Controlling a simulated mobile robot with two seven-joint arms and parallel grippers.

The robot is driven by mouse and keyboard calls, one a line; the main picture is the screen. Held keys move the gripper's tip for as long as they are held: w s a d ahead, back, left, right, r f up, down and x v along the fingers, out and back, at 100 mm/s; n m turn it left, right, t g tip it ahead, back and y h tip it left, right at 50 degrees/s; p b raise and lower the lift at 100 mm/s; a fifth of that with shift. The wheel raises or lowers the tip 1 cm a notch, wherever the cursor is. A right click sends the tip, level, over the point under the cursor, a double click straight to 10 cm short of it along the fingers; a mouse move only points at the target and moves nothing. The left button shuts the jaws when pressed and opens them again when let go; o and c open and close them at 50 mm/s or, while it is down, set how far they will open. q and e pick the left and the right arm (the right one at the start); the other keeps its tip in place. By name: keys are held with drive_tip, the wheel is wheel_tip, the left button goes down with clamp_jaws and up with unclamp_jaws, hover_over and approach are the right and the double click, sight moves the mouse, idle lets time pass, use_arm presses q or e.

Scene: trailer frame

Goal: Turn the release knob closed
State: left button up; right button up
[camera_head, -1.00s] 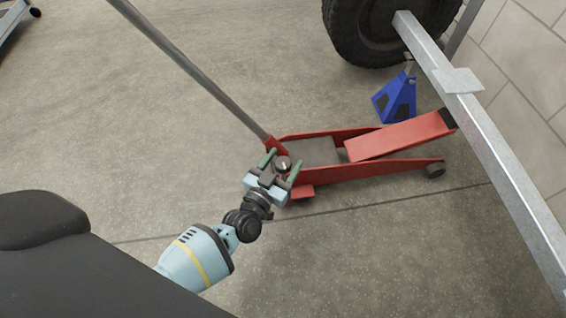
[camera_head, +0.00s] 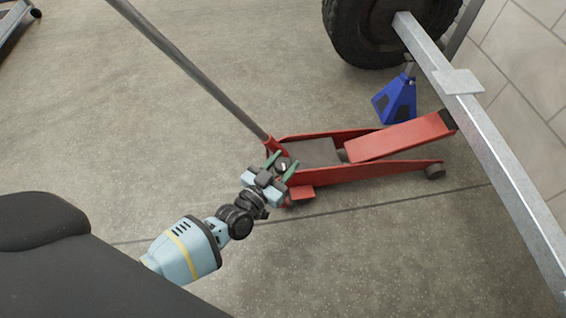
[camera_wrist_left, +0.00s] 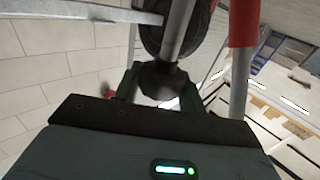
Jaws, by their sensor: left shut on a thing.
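The red floor jack (camera_head: 390,171) stands on the concrete floor, its lifting arm under the trailer beam. The release knob (camera_head: 283,164) is a small dark round knob with a light mark, at the handle end of the jack. My left gripper (camera_head: 281,164) has its green fingers on either side of the knob and is shut on it. In the left wrist view the dark knob (camera_wrist_left: 163,80) sits between the green fingers, its far part blurred into the background. The jack handle (camera_head: 195,72) rises to the upper left. My right gripper is not in view.
The metal trailer beam (camera_head: 490,150) runs down the right side, beside the tiled wall. A blue jack stand (camera_head: 396,99) and a tyre (camera_head: 362,35) stand behind the jack.

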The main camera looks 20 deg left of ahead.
sight(278, 170)
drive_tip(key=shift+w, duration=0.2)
use_arm(q)
drive_tip(key=o, duration=0.9)
drive_tip(key=shift+o, duration=0.2)
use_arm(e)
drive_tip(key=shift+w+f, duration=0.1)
use_arm(q)
drive_tip(key=shift+s, duration=0.1)
drive_tip(key=s+p, duration=0.1)
drive_tip(key=s, duration=0.2)
drive_tip(key=s+a+p, duration=0.1)
drive_tip(key=s+p, duration=0.1)
drive_tip(key=s, duration=0.1)
drive_tip(key=shift+s+a, duration=0.2)
drive_tip(key=shift+s, duration=0.5)
drive_tip(key=shift+a, duration=0.1)
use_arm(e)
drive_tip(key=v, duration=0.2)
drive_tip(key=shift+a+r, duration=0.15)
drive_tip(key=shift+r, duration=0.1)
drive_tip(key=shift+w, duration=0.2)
